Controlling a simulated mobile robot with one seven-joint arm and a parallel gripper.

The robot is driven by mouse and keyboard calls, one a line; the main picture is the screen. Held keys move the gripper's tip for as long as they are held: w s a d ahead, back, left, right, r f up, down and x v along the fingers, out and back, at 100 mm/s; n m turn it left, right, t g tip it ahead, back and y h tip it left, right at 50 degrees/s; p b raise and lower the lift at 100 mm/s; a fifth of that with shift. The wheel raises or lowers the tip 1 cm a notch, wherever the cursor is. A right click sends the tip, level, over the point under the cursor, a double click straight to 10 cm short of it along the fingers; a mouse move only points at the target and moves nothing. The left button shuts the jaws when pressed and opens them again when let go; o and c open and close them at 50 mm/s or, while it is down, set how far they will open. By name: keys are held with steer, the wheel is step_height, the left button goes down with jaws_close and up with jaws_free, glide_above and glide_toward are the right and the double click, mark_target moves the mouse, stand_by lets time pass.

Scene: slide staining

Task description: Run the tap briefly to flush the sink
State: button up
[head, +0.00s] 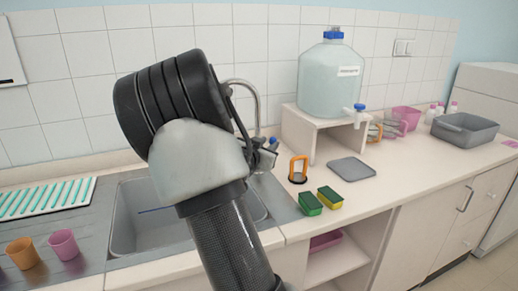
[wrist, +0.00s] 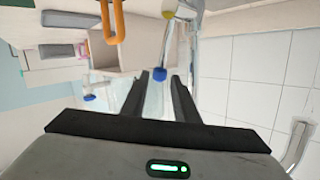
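The chrome gooseneck tap (head: 257,100) stands behind the grey sink (head: 150,222), partly hidden by my arm. Blue on the tap's handle (head: 273,141) shows just right of my wrist in the head view. In the wrist view a blue knob (wrist: 160,74) on a chrome stem lies between or just beyond the tips of my gripper (wrist: 160,80). The two dark fingers are apart, with a gap around the knob; I cannot tell whether either touches it. The tap's outlet is hidden in the head view, and no running water is visible.
A large water jug (head: 330,80) with a blue-handled spigot stands on a white stand (head: 297,128) to the right. An orange-handled item (head: 298,170), two sponges (head: 311,204) and a grey mat (head: 351,169) lie on the counter. Cups (head: 64,244) stand left of the sink.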

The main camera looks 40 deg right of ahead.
steer(key=p+v, duration=0.1)
steer(key=v, duration=0.7)
steer(key=shift+a, duration=0.15)
steer(key=shift+c, duration=0.3)
stand_by(0.8)
